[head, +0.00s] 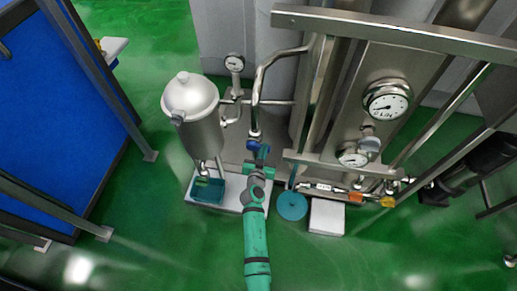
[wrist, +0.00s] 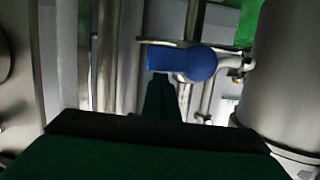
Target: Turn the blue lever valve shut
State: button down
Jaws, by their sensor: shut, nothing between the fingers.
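The blue lever valve (head: 262,151) sits low on the bent steel pipe, right of the steel vessel, in the head view. In the wrist view the blue lever (wrist: 168,60) runs sideways, with its rounded hub at the right end. My gripper (head: 259,166) reaches up from below to just under the lever. In the wrist view my gripper (wrist: 160,82) has its dark green fingers together and empty. The tips are at the lever's lower edge, near its left end. I cannot tell whether they touch it.
A lidded steel vessel (head: 196,121) stands left of the valve, above a teal tray (head: 208,193). Steel pipes with pressure gauges (head: 387,101) stand to the right. A teal round object (head: 292,206) and a white box (head: 327,217) lie right of my arm. Green floor is open in front.

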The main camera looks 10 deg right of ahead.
jog(key=shift+r, duration=0.15)
dwell(0.3)
jog(key=s+a+r, duration=0.4)
jog(key=s+r, duration=0.2)
jog(key=s, duration=0.3)
jog(key=s+a+n+y, duration=0.2)
jog(key=s+a, duration=0.3)
jog(key=s, duration=0.6)
jog(key=s+a+n+y, duration=0.2)
jog(key=s+a+y, duration=0.15)
jog(key=s, duration=0.75)
jog(key=s+a+r+n+t, duration=0.1)
jog(key=s+a+r, duration=0.3)
jog(key=s+r, duration=0.8)
jog(key=s, duration=0.4)
jog(key=shift+r+t+y, duration=0.3)
jog(key=shift+r+y, duration=0.05)
